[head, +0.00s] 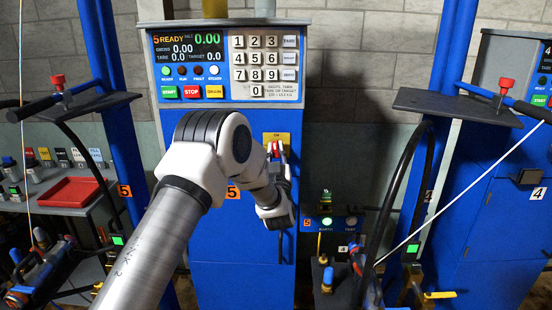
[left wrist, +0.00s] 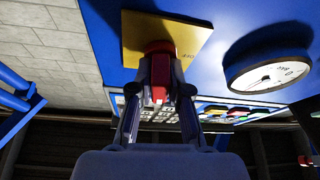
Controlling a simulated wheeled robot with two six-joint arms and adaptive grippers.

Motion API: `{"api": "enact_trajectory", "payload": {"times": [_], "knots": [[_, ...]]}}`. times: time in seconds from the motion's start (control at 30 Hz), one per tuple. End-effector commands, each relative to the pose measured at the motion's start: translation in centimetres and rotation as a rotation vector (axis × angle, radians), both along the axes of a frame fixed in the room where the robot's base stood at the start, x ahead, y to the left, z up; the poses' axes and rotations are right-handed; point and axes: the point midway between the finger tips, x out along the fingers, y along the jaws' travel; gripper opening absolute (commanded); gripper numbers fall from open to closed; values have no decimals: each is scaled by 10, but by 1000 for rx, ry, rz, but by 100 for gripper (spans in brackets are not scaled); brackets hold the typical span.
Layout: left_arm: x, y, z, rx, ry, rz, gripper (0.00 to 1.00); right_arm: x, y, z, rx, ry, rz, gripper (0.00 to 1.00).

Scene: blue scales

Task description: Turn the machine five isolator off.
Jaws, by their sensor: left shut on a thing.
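The machine five isolator has a yellow plate (head: 284,137) on the blue cabinet front, below the keypad. In the left wrist view the yellow plate (left wrist: 188,36) carries a red switch handle (left wrist: 158,73). My left gripper (head: 277,152) is at the isolator, and its two fingers close on both sides of the red handle, as the left wrist view (left wrist: 160,92) shows. The fingers and my arm hide part of the handle in the head view. I cannot tell which position the handle points to. My right gripper is not in view.
The display and keypad panel (head: 228,66) is above the isolator. A round gauge (left wrist: 268,73) is beside the yellow plate in the left wrist view. Blue posts (head: 108,130) and dark shelves with red knobs flank the cabinet. A red tray (head: 75,192) lies on the left bench.

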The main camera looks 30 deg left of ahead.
Motion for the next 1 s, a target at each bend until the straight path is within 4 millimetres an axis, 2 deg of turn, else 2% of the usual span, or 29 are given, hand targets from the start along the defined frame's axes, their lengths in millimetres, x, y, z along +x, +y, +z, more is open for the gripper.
{"api": "enact_trajectory", "payload": {"times": [0.03, 0.4, 0.7, 1.0], "knots": [[0, -1, -6, -29, -22, -1, 0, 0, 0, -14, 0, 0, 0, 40], [0, -1, -6, -319, -199, -1, 0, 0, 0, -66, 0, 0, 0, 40], [0, 0, -5, -563, -349, -1, 0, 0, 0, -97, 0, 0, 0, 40], [0, 0, -4, -807, -496, 1, 0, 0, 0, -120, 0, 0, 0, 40]]}}
